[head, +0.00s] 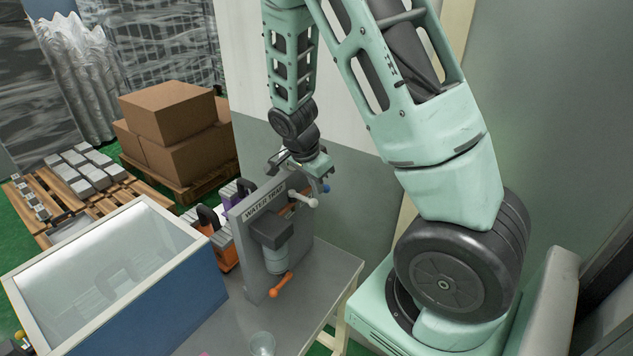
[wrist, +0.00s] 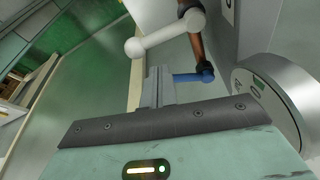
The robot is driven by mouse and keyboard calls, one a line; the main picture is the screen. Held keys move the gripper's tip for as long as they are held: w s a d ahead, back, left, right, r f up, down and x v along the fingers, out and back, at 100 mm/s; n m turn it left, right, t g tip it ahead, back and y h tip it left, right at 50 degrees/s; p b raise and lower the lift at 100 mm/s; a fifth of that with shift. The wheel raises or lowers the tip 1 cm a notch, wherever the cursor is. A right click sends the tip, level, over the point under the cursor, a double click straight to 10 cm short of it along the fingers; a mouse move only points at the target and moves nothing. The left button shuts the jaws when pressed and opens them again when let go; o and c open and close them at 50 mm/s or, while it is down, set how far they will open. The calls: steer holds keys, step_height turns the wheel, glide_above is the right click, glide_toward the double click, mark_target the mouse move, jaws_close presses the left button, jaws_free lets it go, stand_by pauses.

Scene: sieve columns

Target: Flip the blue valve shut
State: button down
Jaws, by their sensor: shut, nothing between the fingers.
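The blue valve handle (head: 326,187) shows as a small blue knob at the right side of the water trap panel (head: 246,232). In the wrist view the blue handle (wrist: 195,76) is a short lever on a copper pipe (wrist: 196,48), just right of my fingertips. My gripper (head: 318,180) is shut and empty, close beside the blue handle; its fingers (wrist: 157,84) also show in the wrist view. I cannot tell whether they touch it. A white handle (head: 303,199) with a round end is near it, and it crosses above my fingers in the wrist view (wrist: 150,38).
An orange handle (head: 281,286) sits low on the panel front, below a grey filter bowl (head: 279,256). A clear cup (head: 262,343) stands on the grey table (head: 315,275). A blue-sided open bin (head: 150,310) is at left. A wall stands behind my gripper.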

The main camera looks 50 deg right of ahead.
steer(key=shift+f, duration=0.25)
steer(key=shift+s+d, duration=0.1)
steer(key=d+n+b, duration=0.1)
steer(key=s+n+b, duration=0.1)
steer(key=shift+d+f+n+t+b, duration=0.15)
steer(key=shift+d+n+t+b, duration=0.15)
steer(key=shift+d+b, duration=0.05)
steer(key=shift+s+d+r, duration=0.2)
steer(key=shift+s+d, duration=0.05)
steer(key=shift+d, duration=0.45)
